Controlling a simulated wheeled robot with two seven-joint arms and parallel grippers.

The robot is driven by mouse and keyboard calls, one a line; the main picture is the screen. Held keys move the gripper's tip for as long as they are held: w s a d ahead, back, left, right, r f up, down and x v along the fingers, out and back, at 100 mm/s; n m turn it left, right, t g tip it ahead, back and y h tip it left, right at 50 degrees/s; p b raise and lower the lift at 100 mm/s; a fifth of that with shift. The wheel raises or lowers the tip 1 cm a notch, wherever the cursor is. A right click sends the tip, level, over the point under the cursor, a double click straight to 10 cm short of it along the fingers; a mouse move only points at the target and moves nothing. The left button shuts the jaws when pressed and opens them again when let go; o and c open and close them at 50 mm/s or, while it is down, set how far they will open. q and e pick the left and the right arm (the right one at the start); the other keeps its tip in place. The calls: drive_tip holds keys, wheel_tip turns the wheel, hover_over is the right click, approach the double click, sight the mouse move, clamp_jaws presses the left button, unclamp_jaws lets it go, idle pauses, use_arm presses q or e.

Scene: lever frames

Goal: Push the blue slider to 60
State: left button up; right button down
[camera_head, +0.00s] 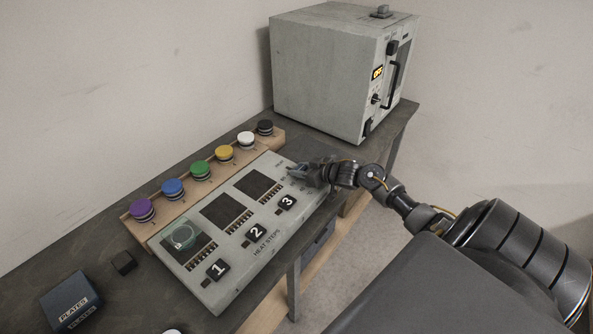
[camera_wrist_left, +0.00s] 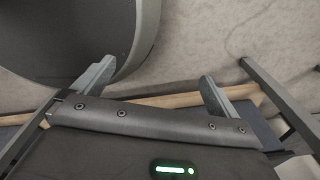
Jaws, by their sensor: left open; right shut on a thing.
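The grey control panel (camera_head: 265,222) lies on the dark bench, with three dark square windows and black tiles numbered 1, 2 and 3. My right gripper (camera_head: 296,172) is at the panel's far right end, low over its surface. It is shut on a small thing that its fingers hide. I cannot make out the blue slider or its scale; that end of the panel is partly covered by the gripper. My left gripper (camera_wrist_left: 157,88) is open and empty in the left wrist view, with its two fingers wide apart above the floor.
Several coloured round buttons, among them a blue one (camera_head: 172,188), stand on a wooden strip behind the panel. A grey oven (camera_head: 325,75) stands at the back right. A dark blue PLATES box (camera_head: 70,300) and a small black block (camera_head: 123,262) sit at the left.

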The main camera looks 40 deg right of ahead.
drive_tip(key=shift+s, duration=0.15)
drive_tip(key=c, duration=1.4)
unclamp_jaws()
drive_tip(key=shift+s, duration=0.1)
drive_tip(key=o, duration=0.4)
use_arm(q)
drive_tip(key=shift+w, duration=0.6)
use_arm(e)
drive_tip(key=shift+o, duration=0.2)
wheel_tip(320, 180, up, 4)
drive_tip(key=b, duration=0.1)
hover_over(326, 188)
drive_tip(key=shift+d, duration=0.1)
use_arm(q)
drive_tip(key=shift+s+f, duration=0.15)
drive_tip(key=shift+f, duration=0.35)
